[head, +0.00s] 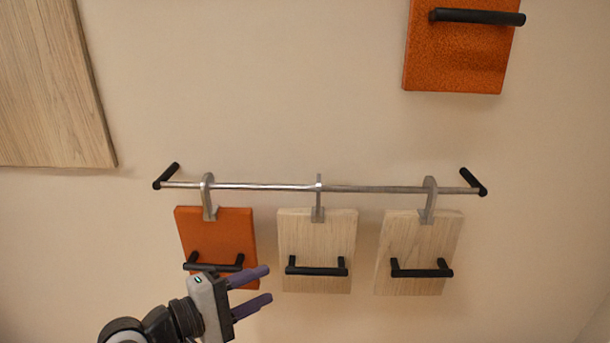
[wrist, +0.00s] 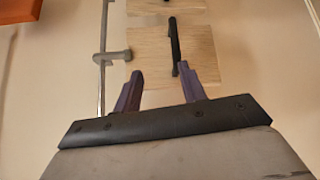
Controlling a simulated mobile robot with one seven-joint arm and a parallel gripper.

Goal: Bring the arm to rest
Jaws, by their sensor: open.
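My gripper (head: 257,290) is in the lower left of the head view, with its two purple fingers apart and nothing between them. It sits in front of the wall, below and partly over the lower right of the orange panel (head: 217,225). In the wrist view my gripper (wrist: 160,82) points toward a pale wood panel (wrist: 147,48) with a black handle (wrist: 174,45). The right finger overlaps the lower end of that handle in the picture; I cannot tell whether they touch.
A metal rail (head: 380,189) with black end brackets carries the orange panel and two pale wood panels (head: 318,235) (head: 425,235) on grey hooks (head: 429,200). Another orange panel (head: 455,60) is at upper right, and a large wood board (head: 50,90) at upper left. The wall at lower right is clear.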

